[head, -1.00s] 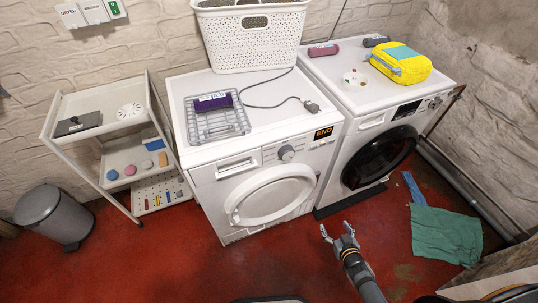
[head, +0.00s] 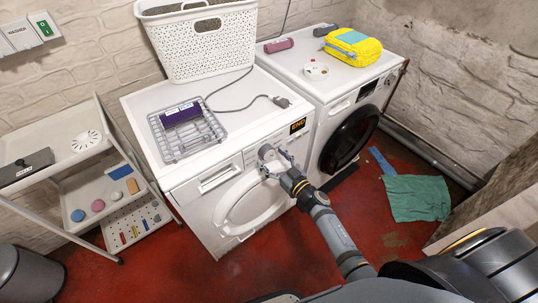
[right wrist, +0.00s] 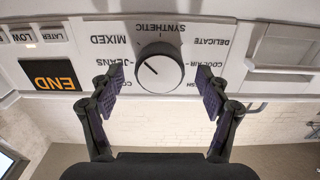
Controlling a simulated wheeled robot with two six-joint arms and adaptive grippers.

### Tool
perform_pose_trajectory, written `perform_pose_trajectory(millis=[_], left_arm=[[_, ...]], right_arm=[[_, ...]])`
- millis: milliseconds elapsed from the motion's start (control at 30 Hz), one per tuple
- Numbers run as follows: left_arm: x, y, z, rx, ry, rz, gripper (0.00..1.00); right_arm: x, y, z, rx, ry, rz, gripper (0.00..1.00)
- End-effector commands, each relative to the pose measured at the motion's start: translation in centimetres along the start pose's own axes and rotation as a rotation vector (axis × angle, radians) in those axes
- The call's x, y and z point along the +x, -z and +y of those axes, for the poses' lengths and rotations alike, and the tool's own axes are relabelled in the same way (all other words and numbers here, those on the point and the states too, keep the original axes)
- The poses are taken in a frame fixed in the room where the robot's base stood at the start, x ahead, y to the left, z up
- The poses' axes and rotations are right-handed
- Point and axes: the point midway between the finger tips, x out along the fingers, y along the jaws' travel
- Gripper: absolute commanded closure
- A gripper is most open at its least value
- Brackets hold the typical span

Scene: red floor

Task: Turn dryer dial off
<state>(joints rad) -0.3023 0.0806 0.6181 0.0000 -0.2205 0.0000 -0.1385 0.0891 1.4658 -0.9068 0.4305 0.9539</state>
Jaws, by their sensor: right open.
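The dryer (head: 205,192) is the white machine on the left with a round white door. Its dial (right wrist: 160,70) is a round silver knob with a dark pointer line, ringed by printed words such as MIXED, JEANS, SYNTHETIC and DELICATE. The wrist picture shows the panel upside down. The lit orange END display (right wrist: 50,75) is beside the dial. My right gripper (right wrist: 160,95) is open, with one finger on each side of the dial and visible gaps to it. In the head view, my right gripper (head: 272,165) partly hides the dial at the front panel. My left gripper is not in view.
A wire rack (head: 184,135) with a purple box, a white basket (head: 200,45) and a cable with a plug lie on the dryer. A second machine (head: 330,90) stands to the right. A white trolley (head: 75,190) is at left. A green cloth (head: 417,198) lies on the floor.

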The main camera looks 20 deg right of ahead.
Motion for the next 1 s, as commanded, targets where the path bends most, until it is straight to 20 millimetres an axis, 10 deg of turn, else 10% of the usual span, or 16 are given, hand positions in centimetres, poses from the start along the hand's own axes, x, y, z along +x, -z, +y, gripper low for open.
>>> perform_pose_trajectory(millis=[433, 833, 1000], left_arm=[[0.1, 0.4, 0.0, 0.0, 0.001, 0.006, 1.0], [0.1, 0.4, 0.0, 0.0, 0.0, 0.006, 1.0], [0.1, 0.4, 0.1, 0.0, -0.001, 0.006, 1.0]], right_arm=[[1.9, -0.1, 0.0, 0.0, 0.0, -0.001, 0.23], [1.9, -0.1, 0.0, 0.0, -0.001, -0.001, 0.77], [1.9, -0.1, 0.0, -0.007, -0.001, -0.001, 0.78]])
